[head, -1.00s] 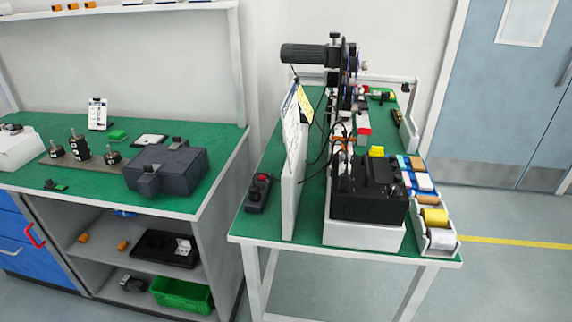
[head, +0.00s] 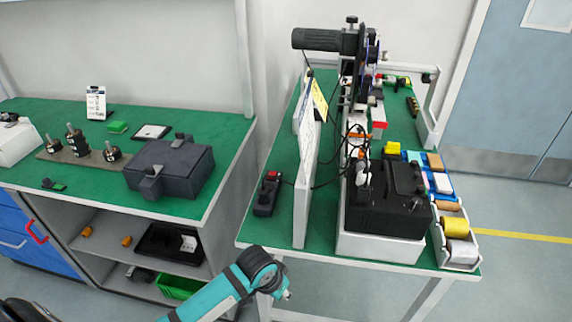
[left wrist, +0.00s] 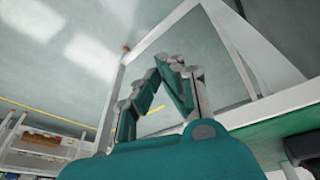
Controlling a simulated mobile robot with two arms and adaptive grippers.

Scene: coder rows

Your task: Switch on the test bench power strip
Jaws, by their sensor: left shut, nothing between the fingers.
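The power strip (head: 266,194) is a short dark block with a red switch on top. It lies on the green top of the right bench, near its left edge, left of a white upright panel (head: 305,175). The switch's position is too small to tell. My left arm comes in at the bottom of the head view, in front of the bench's near left corner and below the strip. My left gripper (left wrist: 160,70) shows in the left wrist view, shut and empty, with the bench's white frame beyond it. My right gripper is not in view.
The right bench (head: 330,252) also carries a black machine (head: 385,205) and a row of bins (head: 455,240). Thin black cables hang near the panel. A left bench (head: 225,135) holds a dark grey case (head: 170,168). A gap separates the benches; floor is clear at right.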

